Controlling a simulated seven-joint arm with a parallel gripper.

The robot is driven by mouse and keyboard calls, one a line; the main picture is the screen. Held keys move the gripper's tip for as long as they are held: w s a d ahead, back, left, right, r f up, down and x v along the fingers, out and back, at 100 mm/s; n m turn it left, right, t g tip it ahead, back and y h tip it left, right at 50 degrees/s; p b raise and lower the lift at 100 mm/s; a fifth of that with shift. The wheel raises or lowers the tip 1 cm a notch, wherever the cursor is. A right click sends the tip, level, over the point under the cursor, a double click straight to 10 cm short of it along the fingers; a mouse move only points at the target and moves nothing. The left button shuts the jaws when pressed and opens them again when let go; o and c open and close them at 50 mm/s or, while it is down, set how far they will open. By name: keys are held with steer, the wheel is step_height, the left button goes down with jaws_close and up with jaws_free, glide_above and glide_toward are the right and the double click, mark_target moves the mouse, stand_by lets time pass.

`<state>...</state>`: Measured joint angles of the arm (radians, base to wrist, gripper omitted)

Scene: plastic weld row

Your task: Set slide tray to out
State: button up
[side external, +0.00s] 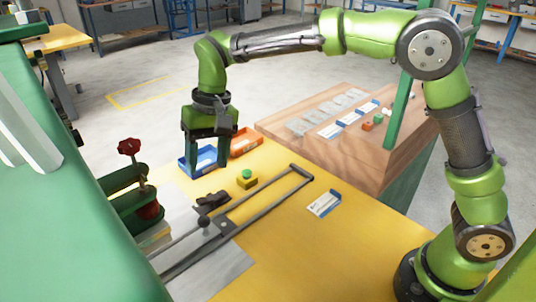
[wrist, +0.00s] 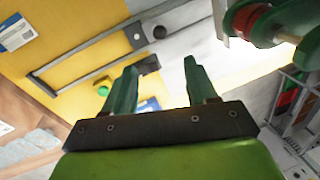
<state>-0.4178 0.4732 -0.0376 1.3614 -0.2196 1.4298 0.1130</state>
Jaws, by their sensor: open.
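A dark slide frame (side external: 262,204) with two long rails and a crossbar at its far end lies over the yellow table. The rails run from a pale grey plate (side external: 222,268) at the machine side toward the upper right. I cannot tell which part is the tray itself. My gripper (side external: 207,168) is open and empty, pointing down over the blue bin, apart from the frame and knob.
A blue bin (side external: 186,168) and an orange bin (side external: 244,143) stand at the table's far edge. A yellow box with a green button (side external: 247,176) sits beside the rails. A red-knobbed clamp (side external: 129,147) rises at left. A card (side external: 324,204) lies at right.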

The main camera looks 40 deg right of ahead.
mark_target(204, 216)
steer(key=a+f, duration=0.1)
steer(key=f, duration=0.4)
steer(key=a+f, duration=0.1)
steer(key=f, duration=0.4)
steer(key=a+f, duration=0.1)
steer(key=f, duration=0.4)
steer(key=shift+w, duration=0.25)
steer(key=shift+d, duration=0.1)
jaws_close()
